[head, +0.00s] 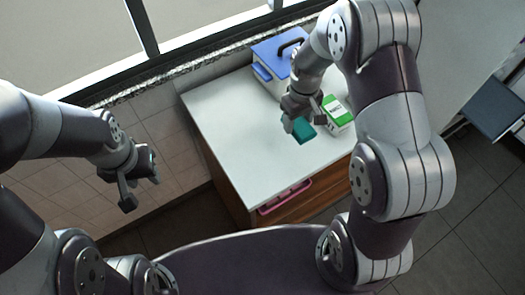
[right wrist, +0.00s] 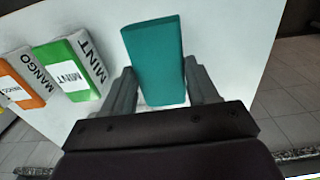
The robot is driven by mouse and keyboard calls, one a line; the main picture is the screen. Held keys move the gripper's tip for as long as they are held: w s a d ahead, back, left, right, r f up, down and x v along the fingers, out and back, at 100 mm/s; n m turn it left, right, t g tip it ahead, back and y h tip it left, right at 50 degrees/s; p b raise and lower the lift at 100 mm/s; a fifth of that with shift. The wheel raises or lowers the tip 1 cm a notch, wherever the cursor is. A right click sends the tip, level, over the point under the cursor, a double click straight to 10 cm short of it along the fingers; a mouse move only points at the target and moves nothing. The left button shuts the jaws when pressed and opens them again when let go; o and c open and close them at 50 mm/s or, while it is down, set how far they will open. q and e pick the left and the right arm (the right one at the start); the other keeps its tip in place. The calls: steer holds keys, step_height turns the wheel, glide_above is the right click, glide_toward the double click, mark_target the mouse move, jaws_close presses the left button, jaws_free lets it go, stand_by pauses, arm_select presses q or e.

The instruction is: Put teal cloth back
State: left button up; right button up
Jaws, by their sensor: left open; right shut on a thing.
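The teal cloth (head: 304,131) is a folded block. It is over the white counter (head: 225,110) in the head view. My right gripper (head: 293,119) is shut on it. In the right wrist view the teal cloth (right wrist: 155,62) stands out between the two fingers (right wrist: 160,95), with the white counter top behind it. I cannot tell whether it touches the counter. My left gripper (head: 140,188) is open and empty, to the left of the counter and away from it.
A green and white mint box (head: 338,113) stands close to the right of the cloth. An orange and white mango box (right wrist: 22,80) lies beyond it in the right wrist view. A blue-lidded container (head: 268,68) is at the back. The counter's left part is clear.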

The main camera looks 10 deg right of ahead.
steer(key=p, duration=0.2)
glide_above(269, 165)
steer(key=f, duration=0.4)
steer(key=shift+s+d+f, duration=0.1)
steer(key=shift+d+f, duration=0.25)
steer(key=f, duration=0.3)
steer(key=f+p, duration=0.1)
steer(key=shift+a+f, duration=0.35)
steer(key=shift+f, duration=0.3)
steer(key=o, duration=1)
arm_select(q)
steer(key=r, duration=0.1)
steer(key=s+r, duration=0.1)
steer(key=r, duration=0.1)
steer(key=shift+d+r, duration=0.1)
steer(key=shift+r, duration=0.05)
steer(key=shift+r, duration=0.1)
arm_select(e)
steer(key=shift+r, duration=0.15)
